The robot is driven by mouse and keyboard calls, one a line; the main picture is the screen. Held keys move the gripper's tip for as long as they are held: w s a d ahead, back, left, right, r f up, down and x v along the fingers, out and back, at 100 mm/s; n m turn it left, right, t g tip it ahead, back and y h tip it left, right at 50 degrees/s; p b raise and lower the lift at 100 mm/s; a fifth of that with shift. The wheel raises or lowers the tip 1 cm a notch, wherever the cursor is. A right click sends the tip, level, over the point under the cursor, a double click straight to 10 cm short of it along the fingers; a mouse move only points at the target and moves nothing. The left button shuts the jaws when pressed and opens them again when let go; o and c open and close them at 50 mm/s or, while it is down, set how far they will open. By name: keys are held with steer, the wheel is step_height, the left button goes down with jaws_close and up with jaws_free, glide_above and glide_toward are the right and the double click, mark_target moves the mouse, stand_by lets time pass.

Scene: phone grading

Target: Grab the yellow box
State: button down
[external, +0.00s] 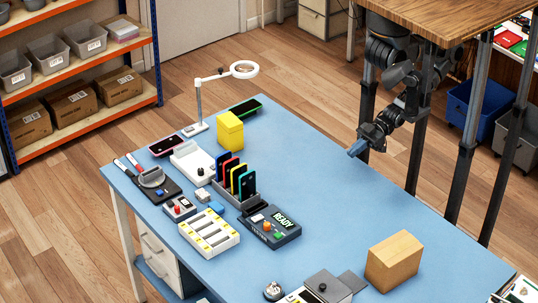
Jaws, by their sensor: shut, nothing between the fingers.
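The yellow box (230,132) stands upright on the blue table, toward its far left part, just right of the white magnifier lamp's base. My gripper (355,150) is in the air near the table's right far edge, well to the right of the yellow box and apart from it. Its blue fingertips are shut with nothing held. The yellow box is in full view, with no part of my arm in front of it.
A magnifier lamp (198,105) stands left of the box and its head reaches above it. A green-edged phone (245,107) lies behind it. A phone rack (238,197) and a cardboard box (393,262) stand nearer. The blue table (310,180) is clear between gripper and box.

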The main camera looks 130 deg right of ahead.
steer(key=c, duration=1.8)
jaws_free()
steer(key=o, duration=1.7)
